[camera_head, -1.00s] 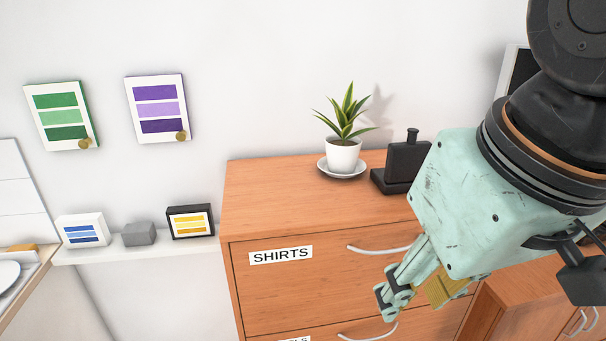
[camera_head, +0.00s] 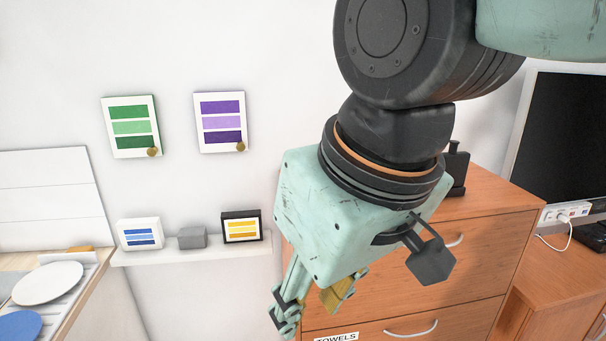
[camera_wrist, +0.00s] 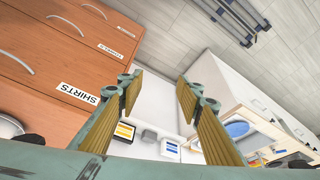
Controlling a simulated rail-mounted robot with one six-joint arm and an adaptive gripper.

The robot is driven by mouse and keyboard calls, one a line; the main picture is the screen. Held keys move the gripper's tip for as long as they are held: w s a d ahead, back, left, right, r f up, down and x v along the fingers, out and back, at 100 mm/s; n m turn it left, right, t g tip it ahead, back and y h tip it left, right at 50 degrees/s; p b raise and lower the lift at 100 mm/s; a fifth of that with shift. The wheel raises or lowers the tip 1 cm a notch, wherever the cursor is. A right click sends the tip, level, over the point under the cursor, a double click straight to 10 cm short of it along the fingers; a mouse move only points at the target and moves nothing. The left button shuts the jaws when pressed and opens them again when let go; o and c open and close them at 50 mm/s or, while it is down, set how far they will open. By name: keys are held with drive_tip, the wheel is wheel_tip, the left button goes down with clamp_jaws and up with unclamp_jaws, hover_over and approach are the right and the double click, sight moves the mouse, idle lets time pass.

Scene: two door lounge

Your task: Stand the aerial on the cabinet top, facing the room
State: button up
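The wooden cabinet (camera_head: 490,200) has labelled drawers, and its top is partly hidden behind my arm. A black upright block on a dark base (camera_head: 458,168) stands on the cabinet top, half hidden by my wrist; I cannot tell if it is the aerial. No other object is clearly an aerial. My gripper (camera_head: 309,303) hangs in front of the cabinet's left side, below its top. In the wrist view my gripper (camera_wrist: 160,85) has its two fingers well apart with nothing between them. The cabinet's SHIRTS drawer (camera_wrist: 60,75) shows there at left.
A wall shelf (camera_head: 190,248) left of the cabinet holds a blue-striped block (camera_head: 140,233), a grey block (camera_head: 192,238) and a yellow-striped frame (camera_head: 241,226). A monitor (camera_head: 570,140) stands right. Plates (camera_head: 48,283) lie on a counter at left. The plant is hidden.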

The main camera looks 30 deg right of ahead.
drive_tip(key=shift+w+a, duration=0.15)
drive_tip(key=shift+a, duration=0.5)
drive_tip(key=shift+d, duration=0.15)
